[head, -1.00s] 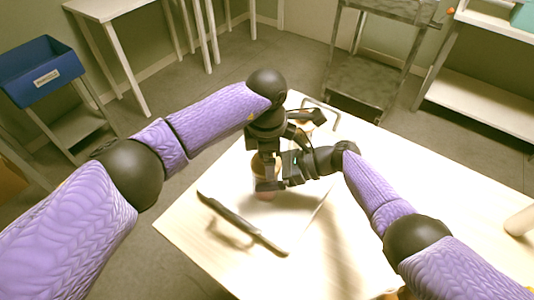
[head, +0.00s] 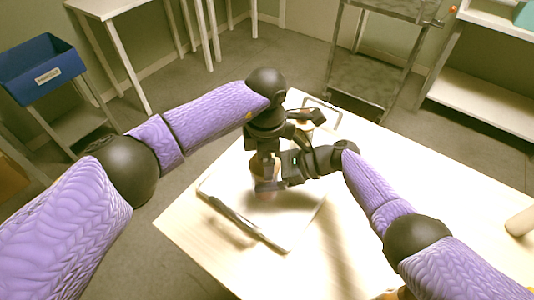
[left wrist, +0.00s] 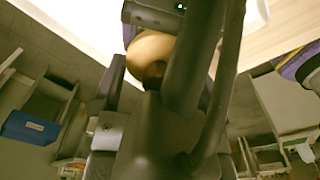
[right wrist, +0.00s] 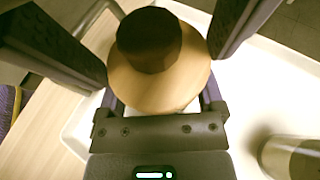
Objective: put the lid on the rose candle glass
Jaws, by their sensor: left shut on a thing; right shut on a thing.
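The lid is a pale wooden disc with a dark brown knob; it shows in the right wrist view (right wrist: 160,88) and partly in the left wrist view (left wrist: 148,46). In the head view it is mostly hidden between my grippers. My left gripper (head: 268,185) comes down from above and is shut on the lid's rim. My right gripper (head: 290,168) comes from the right and is shut on the rim too. The lid's knob points up and is free. An open glass (right wrist: 292,157) stands apart from the lid; I cannot tell whether it is the rose one.
A white tray (head: 290,238) lies under my grippers on the pale wooden table (head: 200,255). A whitish cylinder (head: 520,221) is at the table's right edge. A blue bin (head: 40,70), a metal cart (head: 365,80) and shelving (head: 485,100) stand beyond the table.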

